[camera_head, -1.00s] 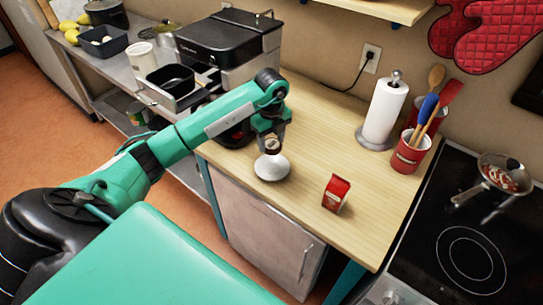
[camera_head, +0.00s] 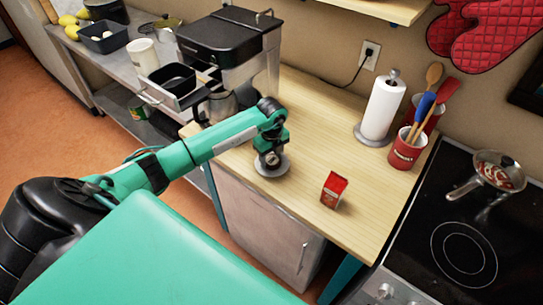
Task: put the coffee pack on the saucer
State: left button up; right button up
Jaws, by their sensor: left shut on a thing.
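My left gripper (camera_head: 270,158) points down, low over the saucer (camera_head: 285,170), a pale grey round dish on the wooden counter. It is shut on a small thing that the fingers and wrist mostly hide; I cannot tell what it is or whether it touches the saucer. A red pack with a pale front (camera_head: 334,190) stands upright on the counter to the right, apart from the gripper and saucer. I cannot tell if this is the coffee pack. My right gripper is not in view.
A coffee machine (camera_head: 228,42) stands behind the gripper. A paper towel roll (camera_head: 382,108) and a red utensil holder (camera_head: 406,150) are at the back right. A stove with a pan (camera_head: 496,172) is at the right. The counter around the red pack is clear.

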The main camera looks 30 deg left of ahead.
aim_at(272, 159)
pick_arm(q)
jog(key=o, duration=0.9)
jog(key=shift+f, duration=0.1)
jog(key=shift+o, duration=0.2)
notch_tip(272, 159, up, 12)
jog(key=b, duration=0.4)
jog(key=shift+r+b, duration=0.2)
jog(key=shift+b, duration=0.1)
